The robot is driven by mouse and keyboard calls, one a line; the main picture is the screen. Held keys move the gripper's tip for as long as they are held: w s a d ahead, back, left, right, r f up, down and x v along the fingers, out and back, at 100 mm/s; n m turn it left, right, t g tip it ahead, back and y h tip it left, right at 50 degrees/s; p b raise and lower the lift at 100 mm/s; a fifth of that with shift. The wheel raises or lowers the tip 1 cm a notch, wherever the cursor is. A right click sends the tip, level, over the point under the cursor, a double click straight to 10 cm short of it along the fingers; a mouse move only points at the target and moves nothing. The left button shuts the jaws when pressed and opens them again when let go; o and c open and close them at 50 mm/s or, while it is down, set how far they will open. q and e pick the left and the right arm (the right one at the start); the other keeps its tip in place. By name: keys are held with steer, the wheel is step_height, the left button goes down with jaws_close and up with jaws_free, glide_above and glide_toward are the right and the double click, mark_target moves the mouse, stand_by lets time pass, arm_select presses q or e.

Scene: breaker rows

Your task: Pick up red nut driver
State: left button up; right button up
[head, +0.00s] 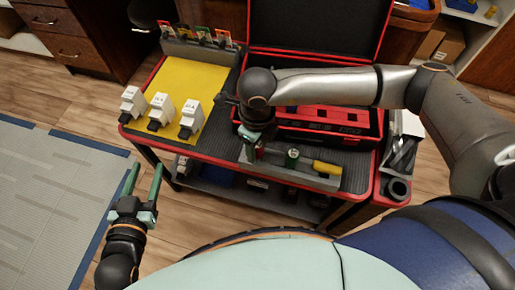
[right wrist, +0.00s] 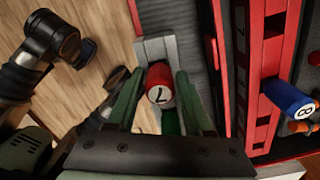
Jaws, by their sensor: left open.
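The red nut driver (right wrist: 160,88), with a 7 on its cap, stands in a grey holder (right wrist: 153,48) in the right wrist view. My right gripper (right wrist: 160,78) has its green fingers on either side of the red cap, and a small gap shows beside it. In the head view my right gripper (head: 252,148) is low at the left end of the grey holder (head: 300,176) and mostly hides the red driver. My left gripper (head: 143,182) is open and empty over the floor, left of the cart.
A green driver (head: 292,157) and a yellow driver (head: 327,168) are in the same holder. An open red-edged case (head: 330,120) is behind it. A blue driver (right wrist: 287,97) marked 8 shows at right. White breakers (head: 160,110) stand on or near the yellow mat (head: 190,82).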

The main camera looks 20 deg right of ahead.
jaws_close()
stand_by(0.4)
